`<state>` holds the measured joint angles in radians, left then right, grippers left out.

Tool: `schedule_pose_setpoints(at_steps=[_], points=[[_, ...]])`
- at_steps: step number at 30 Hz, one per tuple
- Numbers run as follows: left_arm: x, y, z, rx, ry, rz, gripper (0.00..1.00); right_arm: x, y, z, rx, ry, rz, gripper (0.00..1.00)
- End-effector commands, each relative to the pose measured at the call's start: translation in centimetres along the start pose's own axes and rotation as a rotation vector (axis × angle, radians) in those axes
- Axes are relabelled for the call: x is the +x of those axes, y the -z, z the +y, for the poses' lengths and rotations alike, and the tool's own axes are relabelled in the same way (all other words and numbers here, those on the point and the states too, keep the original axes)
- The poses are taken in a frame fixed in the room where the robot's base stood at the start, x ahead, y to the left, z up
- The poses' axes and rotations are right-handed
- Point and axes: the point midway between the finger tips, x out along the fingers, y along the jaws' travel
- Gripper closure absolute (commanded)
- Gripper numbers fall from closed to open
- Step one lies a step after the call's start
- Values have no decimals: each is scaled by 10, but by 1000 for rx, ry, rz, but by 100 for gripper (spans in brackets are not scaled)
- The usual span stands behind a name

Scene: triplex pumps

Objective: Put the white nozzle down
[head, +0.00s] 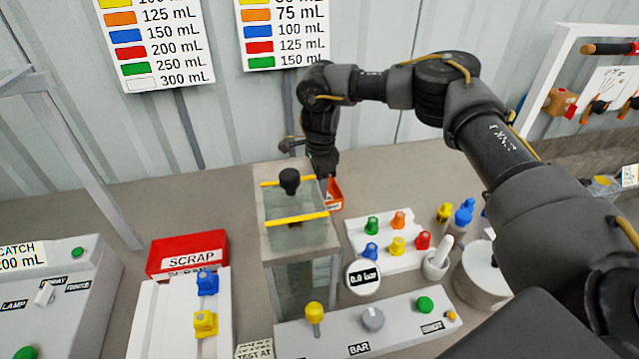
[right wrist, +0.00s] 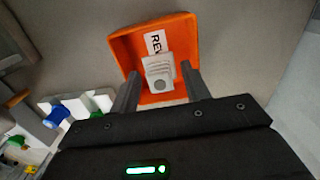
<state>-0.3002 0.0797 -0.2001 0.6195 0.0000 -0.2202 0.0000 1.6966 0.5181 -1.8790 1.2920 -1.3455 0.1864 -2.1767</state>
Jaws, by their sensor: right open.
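The white nozzle (right wrist: 158,76) lies in a shallow orange tray (right wrist: 180,30) whose label is partly covered, reading "REV". In the right wrist view my right gripper (right wrist: 160,84) is open, with one finger on each side of the nozzle; I cannot tell whether either finger touches it. In the head view the right gripper (head: 323,170) reaches down behind the clear test chamber, at the orange tray (head: 335,193). The nozzle is hidden there. My left gripper is not in view.
The clear chamber (head: 300,238) with yellow bars and a black knob (head: 289,180) stands close to the right gripper. A white rack (head: 372,254) of coloured nozzles is at its right. A red SCRAP bin (head: 188,252) is left. Bare bench lies behind.

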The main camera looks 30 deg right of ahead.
Motion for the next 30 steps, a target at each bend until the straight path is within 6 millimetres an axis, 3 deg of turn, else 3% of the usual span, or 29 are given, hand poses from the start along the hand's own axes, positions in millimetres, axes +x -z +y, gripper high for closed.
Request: schedule_pose_setpoints(at_steps=[8, 15, 21, 30], points=[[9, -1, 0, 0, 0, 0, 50, -53, -1, -1, 0, 5, -2, 53], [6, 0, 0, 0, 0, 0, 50, -99, 0, -1, 0, 4, 0, 53], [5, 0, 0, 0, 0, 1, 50, -114, 0, 0, 0, 2, 0, 53], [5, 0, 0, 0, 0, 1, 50, -116, 0, 0, 0, 1, -1, 53]])
